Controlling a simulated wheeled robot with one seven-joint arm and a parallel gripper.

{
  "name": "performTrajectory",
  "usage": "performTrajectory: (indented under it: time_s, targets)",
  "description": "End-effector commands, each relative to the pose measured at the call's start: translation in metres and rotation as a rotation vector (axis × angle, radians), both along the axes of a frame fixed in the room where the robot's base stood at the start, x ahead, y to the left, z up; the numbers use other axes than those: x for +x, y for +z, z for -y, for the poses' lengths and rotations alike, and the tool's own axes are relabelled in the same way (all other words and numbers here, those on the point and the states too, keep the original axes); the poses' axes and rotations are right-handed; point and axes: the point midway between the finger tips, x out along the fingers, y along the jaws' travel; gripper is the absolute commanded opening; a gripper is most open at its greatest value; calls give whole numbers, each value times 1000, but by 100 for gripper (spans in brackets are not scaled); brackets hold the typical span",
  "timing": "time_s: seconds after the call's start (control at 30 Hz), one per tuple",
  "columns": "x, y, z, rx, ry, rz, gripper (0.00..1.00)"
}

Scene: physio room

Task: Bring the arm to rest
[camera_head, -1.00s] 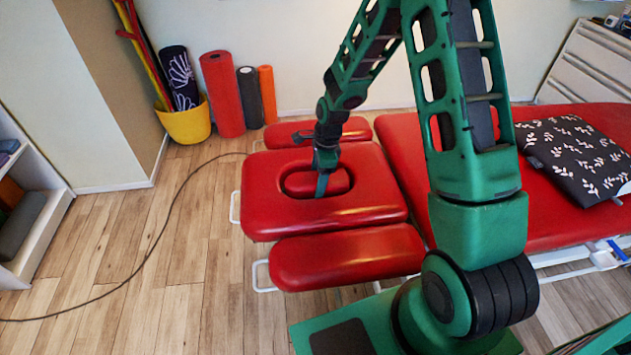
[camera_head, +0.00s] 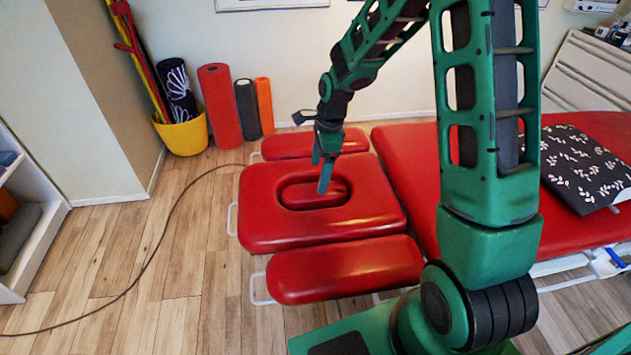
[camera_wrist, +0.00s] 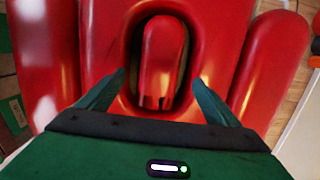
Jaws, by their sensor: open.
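My gripper (camera_head: 321,174) is at the end of my green arm, above the red headrest (camera_head: 262,212) of the treatment table. In the wrist view my gripper (camera_wrist: 158,92) is open, with its two fingers apart and nothing between them. A red pad (camera_wrist: 162,60) inside the oval face opening of the headrest (camera_wrist: 215,30) shows beyond the fingertips. No object is held.
Red armrests (camera_head: 345,268) flank the headrest, and the red table (camera_head: 405,160) with a dark leaf-patterned pillow (camera_head: 580,165) extends right. A yellow bucket (camera_head: 183,133) and rolled mats (camera_head: 220,105) stand by the back wall. A cable (camera_head: 160,245) crosses the free floor at left.

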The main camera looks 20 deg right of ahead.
Motion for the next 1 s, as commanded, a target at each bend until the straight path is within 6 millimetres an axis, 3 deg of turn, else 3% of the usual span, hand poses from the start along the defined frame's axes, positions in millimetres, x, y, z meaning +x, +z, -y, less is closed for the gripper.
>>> performTrajectory:
  time_s: [0.2, 0.73, 0.87, 1.0]
  targets:
    - [-1, 13, 2, 0, 1, -1, 86]
    - [-2, 16, 4, -4, 11, 2, 86]
    - [-13, 33, 22, -35, 75, 15, 86]
    - [-43, 66, 56, -92, 221, 29, 86]
